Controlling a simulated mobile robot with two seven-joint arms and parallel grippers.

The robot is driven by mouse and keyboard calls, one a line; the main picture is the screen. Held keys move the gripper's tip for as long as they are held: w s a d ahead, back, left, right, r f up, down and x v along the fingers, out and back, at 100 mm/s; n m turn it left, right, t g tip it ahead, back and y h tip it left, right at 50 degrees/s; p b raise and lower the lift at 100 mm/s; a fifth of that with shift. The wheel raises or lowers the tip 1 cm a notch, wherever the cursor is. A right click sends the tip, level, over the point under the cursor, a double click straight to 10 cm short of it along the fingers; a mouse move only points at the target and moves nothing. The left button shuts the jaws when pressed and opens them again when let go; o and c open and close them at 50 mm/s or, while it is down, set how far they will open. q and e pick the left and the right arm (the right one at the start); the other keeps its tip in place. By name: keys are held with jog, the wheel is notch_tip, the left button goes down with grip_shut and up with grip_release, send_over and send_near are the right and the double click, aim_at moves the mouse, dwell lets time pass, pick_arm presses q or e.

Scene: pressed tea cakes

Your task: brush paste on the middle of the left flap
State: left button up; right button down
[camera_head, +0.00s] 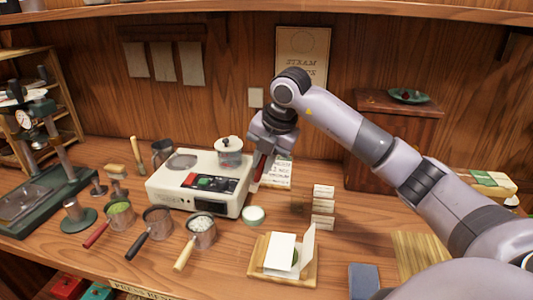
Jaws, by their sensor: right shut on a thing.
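My right gripper (264,152) points down behind the right end of the white machine. It is shut on a thin, dark red stick-like tool (258,174), likely the brush; its lower tip is hard to make out. A small pot (253,214) with a pale green top, perhaps the paste, stands below and in front of the gripper. A wooden tray (285,281) at the front holds a white paper wrapper. Its left flap (279,250) lies over, and its right flap (308,243) stands up. A bit of green (295,257) shows between them. My left gripper is not in view.
The white machine (200,182) with a lidded jar (229,151) stands left of the gripper. Several long-handled cups (158,221) line the front left. Small labelled blocks (323,206) stand right of the pot. A slatted mat (418,256) and blue pad (364,280) lie at right.

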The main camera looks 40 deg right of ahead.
notch_tip(320, 180, down, 6)
jog(key=b, duration=0.4)
jog(key=shift+b, duration=0.4)
jog(key=shift+f+b, duration=0.35)
jog(key=shift+f, duration=0.25)
dwell(1.1)
jog(key=shift+r, duration=0.1)
notch_tip(320, 180, up, 7)
jog(key=p, duration=0.6)
jog(key=shift+a, duration=0.1)
dwell(0.8)
